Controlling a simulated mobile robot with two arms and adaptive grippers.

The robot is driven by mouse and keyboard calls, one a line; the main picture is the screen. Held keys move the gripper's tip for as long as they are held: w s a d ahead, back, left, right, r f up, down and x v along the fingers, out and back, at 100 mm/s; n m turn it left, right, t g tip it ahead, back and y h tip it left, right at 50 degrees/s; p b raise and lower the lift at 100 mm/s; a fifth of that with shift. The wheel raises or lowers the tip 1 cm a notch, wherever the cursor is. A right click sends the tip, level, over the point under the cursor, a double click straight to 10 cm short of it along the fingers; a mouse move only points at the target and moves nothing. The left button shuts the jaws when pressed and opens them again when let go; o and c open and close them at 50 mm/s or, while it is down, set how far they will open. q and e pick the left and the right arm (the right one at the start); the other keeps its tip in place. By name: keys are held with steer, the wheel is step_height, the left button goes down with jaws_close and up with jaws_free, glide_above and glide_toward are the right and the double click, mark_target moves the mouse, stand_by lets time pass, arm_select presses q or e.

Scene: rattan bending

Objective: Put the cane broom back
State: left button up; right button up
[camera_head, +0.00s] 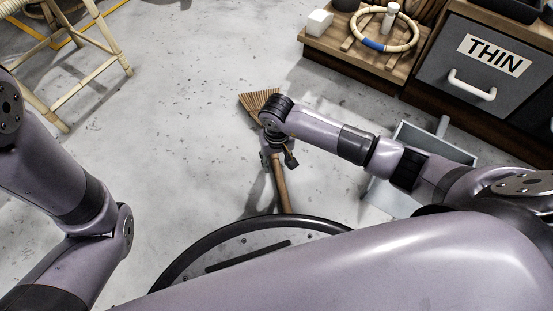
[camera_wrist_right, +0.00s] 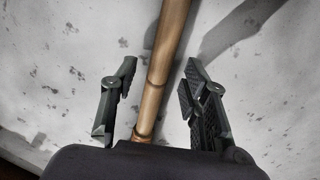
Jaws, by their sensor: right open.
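The cane broom lies on the grey floor in the head view, its fan of tan bristles (camera_head: 258,100) pointing away from me and its handle (camera_head: 281,188) running toward my base. My right gripper (camera_head: 276,157) is over the handle just below the bristles and partly hides it. In the right wrist view the jointed cane handle (camera_wrist_right: 167,55) runs between the two spread fingers of my right gripper (camera_wrist_right: 161,72), with a gap on each side. My left arm shows at the left, but its gripper is out of view.
A grey dustpan-like object (camera_head: 386,198) stands right of the broom, partly behind my right arm. A grey drawer (camera_head: 480,78) labelled THIN and a wooden platform (camera_head: 335,58) with a cane ring (camera_head: 400,47) are at upper right. A cane chair frame (camera_head: 105,40) is upper left.

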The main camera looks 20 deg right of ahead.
step_height(320, 180, up, 11)
steer(key=p, duration=0.6)
steer(key=shift+r, duration=0.15)
